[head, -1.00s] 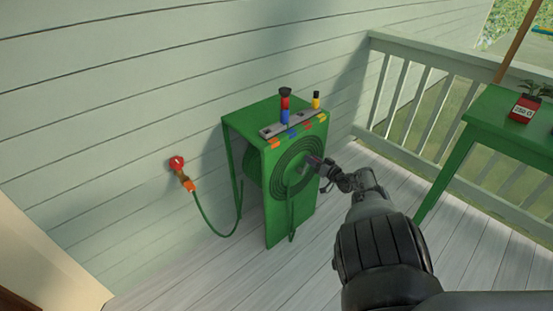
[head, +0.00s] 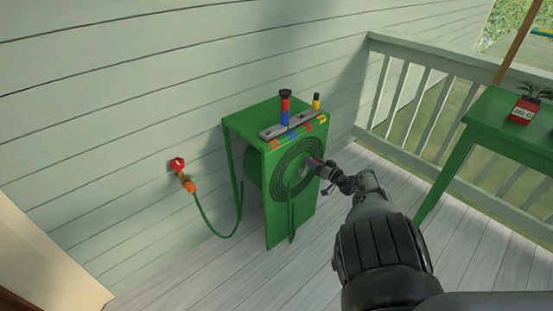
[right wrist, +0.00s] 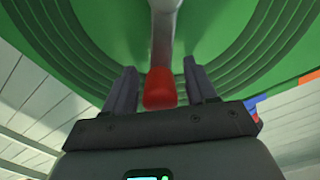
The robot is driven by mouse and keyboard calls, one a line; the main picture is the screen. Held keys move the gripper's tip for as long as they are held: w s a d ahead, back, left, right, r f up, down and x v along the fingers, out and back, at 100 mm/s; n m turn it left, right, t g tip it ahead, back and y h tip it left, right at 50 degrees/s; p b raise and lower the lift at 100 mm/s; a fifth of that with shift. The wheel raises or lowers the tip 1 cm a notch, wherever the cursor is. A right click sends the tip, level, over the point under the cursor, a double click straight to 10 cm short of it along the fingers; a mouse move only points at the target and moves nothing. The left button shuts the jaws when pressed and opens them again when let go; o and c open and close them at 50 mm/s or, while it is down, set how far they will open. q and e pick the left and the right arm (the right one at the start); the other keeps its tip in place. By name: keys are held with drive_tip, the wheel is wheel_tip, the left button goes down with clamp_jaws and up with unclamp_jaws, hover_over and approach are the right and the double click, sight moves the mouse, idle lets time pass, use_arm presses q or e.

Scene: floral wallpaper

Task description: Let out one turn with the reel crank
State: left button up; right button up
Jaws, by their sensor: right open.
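The green hose reel (head: 290,205) stands on the deck against the wall, its ringed round face toward the right. In the right wrist view the crank shows as a grey arm (right wrist: 165,35) ending in a red knob (right wrist: 160,90). My right gripper (right wrist: 161,88) is open, with one finger on each side of the red knob; I cannot tell whether either finger touches it. In the head view the right gripper (head: 318,166) is at the reel face and hides most of the crank. A green hose (head: 212,228) hangs from the reel to a red-handled wall tap (head: 177,164). My left gripper is not in view.
A grey rail on the reel top carries a red-and-blue nozzle (head: 285,108) and a smaller yellow-and-black one (head: 316,102). A green table (head: 500,125) with a red plant pot (head: 523,110) stands at right. A white railing (head: 440,105) runs behind; the deck is clear in front.

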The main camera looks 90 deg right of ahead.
drive_tip(key=p+v, duration=0.4)
drive_tip(key=v, duration=0.6)
drive_tip(key=shift+r, duration=0.1)
